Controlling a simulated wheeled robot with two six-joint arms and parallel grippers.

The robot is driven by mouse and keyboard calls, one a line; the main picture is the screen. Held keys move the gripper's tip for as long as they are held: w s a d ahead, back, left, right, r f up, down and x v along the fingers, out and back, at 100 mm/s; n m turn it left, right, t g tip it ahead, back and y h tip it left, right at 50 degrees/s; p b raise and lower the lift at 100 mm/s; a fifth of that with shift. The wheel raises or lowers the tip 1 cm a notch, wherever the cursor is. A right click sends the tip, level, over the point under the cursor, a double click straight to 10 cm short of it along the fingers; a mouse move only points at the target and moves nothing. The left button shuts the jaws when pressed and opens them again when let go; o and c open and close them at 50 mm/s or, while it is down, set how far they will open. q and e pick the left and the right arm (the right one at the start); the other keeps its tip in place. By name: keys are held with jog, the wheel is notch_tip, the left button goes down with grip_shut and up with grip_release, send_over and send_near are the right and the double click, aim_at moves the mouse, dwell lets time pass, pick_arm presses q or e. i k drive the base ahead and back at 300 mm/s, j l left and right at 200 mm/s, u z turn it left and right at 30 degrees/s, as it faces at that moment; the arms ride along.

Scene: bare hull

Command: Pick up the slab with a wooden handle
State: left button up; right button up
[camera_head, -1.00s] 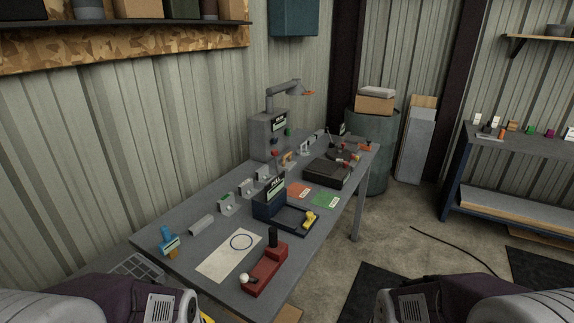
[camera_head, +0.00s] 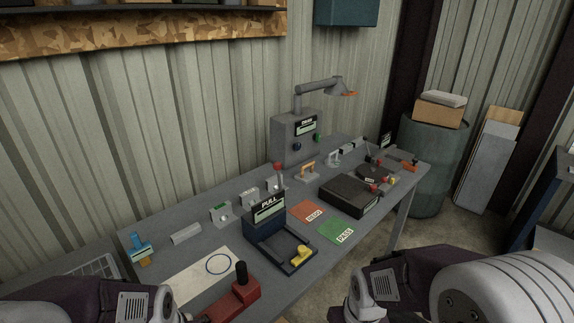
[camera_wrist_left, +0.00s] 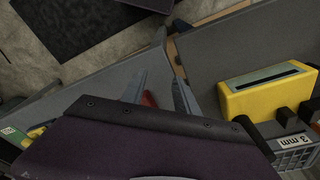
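A small grey slab with an orange-brown wooden handle (camera_head: 308,171) sits on the grey workbench (camera_head: 205,203), in front of the grey box with a lamp arm. My left gripper (camera_wrist_left: 160,90) shows in the left wrist view with its two fingers apart. A bit of red shows between and behind them; I cannot tell if they touch it. In the head view only parts of my arms show at the bottom left and bottom right; neither gripper's fingers can be seen there. The slab cannot be made out in the left wrist view.
A blue PULL stand (camera_head: 265,220) with a tray, a black box (camera_head: 350,194), a red block with a black knob (camera_head: 233,296) and red and green cards (camera_head: 342,231) crowd the bench. A yellow device (camera_wrist_left: 268,88) is near the left gripper. A drum (camera_head: 432,165) stands beyond the bench.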

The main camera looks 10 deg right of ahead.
aim_at(306, 177)
jog(key=i+l+u, duration=0.2)
jog(key=l+u, duration=0.25)
jog(key=l, duration=0.5)
jog(key=l+u, duration=0.5)
jog(key=l, duration=0.45)
jog(key=l+u, duration=0.45)
jog(key=l, duration=0.55)
jog(key=k, duration=0.05)
